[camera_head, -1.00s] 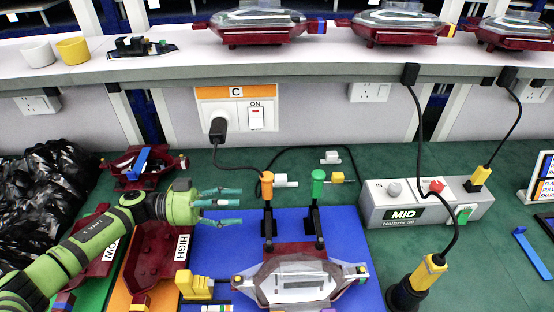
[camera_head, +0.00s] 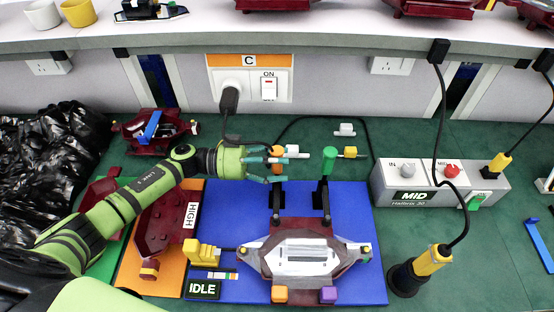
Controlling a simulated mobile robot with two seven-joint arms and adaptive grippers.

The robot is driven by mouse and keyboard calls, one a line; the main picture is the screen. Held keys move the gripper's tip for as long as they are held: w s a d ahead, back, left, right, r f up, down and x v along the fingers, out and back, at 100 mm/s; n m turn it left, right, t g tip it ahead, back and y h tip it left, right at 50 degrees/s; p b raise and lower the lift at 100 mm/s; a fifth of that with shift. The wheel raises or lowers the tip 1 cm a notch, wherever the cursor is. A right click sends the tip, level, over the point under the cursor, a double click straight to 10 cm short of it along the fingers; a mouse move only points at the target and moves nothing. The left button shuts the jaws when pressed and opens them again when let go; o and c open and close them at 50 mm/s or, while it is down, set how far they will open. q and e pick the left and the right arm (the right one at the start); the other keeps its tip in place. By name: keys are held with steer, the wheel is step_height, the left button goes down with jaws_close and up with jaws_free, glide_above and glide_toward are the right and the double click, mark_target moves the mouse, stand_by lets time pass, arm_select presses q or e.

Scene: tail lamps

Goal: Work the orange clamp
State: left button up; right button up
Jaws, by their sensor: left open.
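The orange clamp stands at the back of the blue mat (camera_head: 350,205). Its orange handle (camera_head: 278,151) shows only in part behind my fingers, and its black lower part (camera_head: 276,204) stands below them. My left gripper (camera_head: 279,164) is open, reaching in from the left with its fingers at the orange handle. I cannot tell whether they touch it. A matching clamp with a green handle (camera_head: 328,160) stands upright just to the right. A tail lamp (camera_head: 303,255) with a clear and dark red body lies on the mat in front of both clamps. My right gripper is not in view.
An orange button (camera_head: 279,294) and a purple button (camera_head: 328,295) sit at the mat's front. A yellow connector (camera_head: 204,253) and an IDLE display (camera_head: 203,289) are left of the lamp. A grey MID box (camera_head: 440,185) and black cables stand right. Black bags lie left.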

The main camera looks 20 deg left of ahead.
arm_select(q)
jaws_close()
